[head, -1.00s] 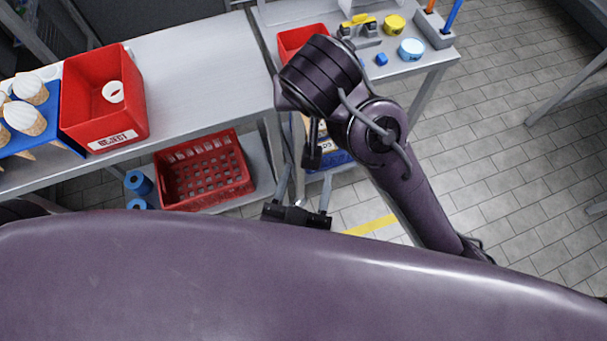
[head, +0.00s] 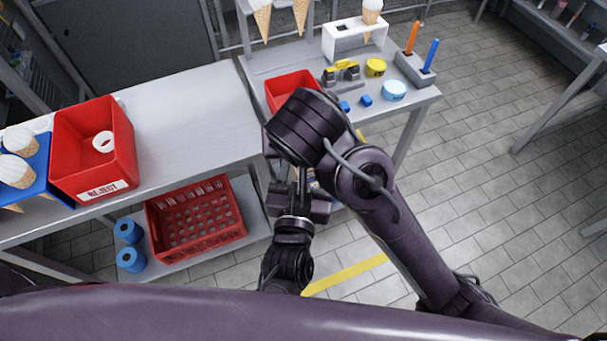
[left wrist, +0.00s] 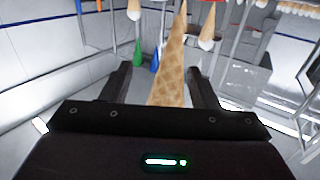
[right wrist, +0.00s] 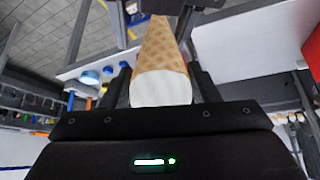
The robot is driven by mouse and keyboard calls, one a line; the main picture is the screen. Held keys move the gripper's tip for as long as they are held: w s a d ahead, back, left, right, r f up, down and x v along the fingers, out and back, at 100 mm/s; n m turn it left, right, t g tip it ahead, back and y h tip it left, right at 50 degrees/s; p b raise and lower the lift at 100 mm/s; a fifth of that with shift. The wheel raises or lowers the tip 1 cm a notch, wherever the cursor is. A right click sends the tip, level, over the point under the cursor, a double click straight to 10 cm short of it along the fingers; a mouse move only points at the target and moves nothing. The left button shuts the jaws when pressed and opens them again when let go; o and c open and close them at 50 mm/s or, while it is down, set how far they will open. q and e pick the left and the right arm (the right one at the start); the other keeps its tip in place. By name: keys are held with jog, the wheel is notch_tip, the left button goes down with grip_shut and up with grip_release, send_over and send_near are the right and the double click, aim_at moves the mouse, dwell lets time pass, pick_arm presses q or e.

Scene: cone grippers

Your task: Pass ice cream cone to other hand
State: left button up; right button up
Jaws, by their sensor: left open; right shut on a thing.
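The ice cream cone (right wrist: 160,60) is between the fingers of my right gripper (right wrist: 160,80), which is shut on it. Its white scoop end faces the right wrist camera and its waffle tip points away. In the left wrist view the waffle part of the cone (left wrist: 171,75) lies between the spread fingers of my left gripper (left wrist: 159,78), which is open. The dark fingers of the left gripper also show around the tip end in the right wrist view. In the head view the two grippers meet under my right forearm, and the cone is hidden there.
A red REJECT bin (head: 115,165) holding a white ring and a blue rack (head: 40,185) with cones stand on the left table (head: 190,120). A red basket (head: 195,232) sits below. The back table holds a white stand (head: 345,42), a red tray (head: 275,92) and small tools.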

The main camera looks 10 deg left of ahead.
pick_arm(q)
jog(key=shift+c, duration=0.2)
jog(key=c, duration=0.8)
pick_arm(e)
jog(key=o, duration=0.8)
jog(key=shift+o, duration=0.2)
jog(key=shift+w, duration=0.1)
